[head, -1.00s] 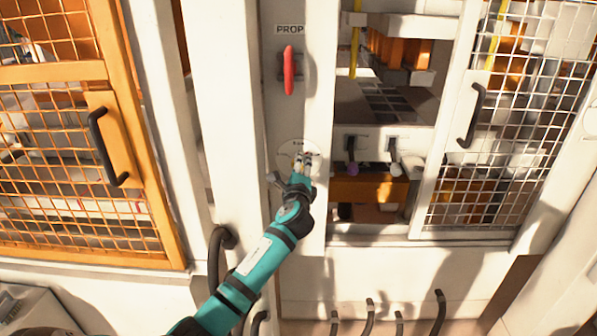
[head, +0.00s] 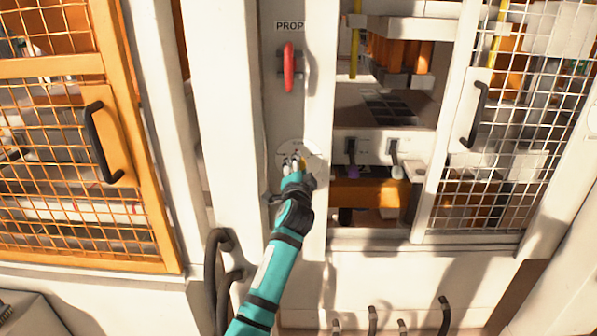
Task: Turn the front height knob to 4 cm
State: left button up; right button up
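The front height knob sits at a round white dial (head: 312,150) on the white post, below the red PROP handle. The knob itself is mostly hidden by my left gripper (head: 292,161), whose fingertips are at the dial. A small yellow patch shows beside the fingers, but I cannot tell if it is the knob or a gripper part. I cannot tell whether the fingers are closed on the knob. The dial marks are too small to read. My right gripper is not in view.
The red handle (head: 289,67) is above the dial. An orange mesh door (head: 75,80) stands at the left and a white mesh door (head: 480,150) at the right. Two small levers (head: 352,150) (head: 394,150) are right of the post. Black hoses (head: 215,270) hang below.

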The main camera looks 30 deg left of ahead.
pick_arm(q)
jog(key=n+b, duration=0.1)
jog(key=n, duration=1)
jog(key=shift+f, duration=0.1)
jog(key=shift+n, duration=0.4)
jog(key=o, duration=1.2)
notch_tip(320, 180, up, 10)
jog(key=shift+r, duration=0.1)
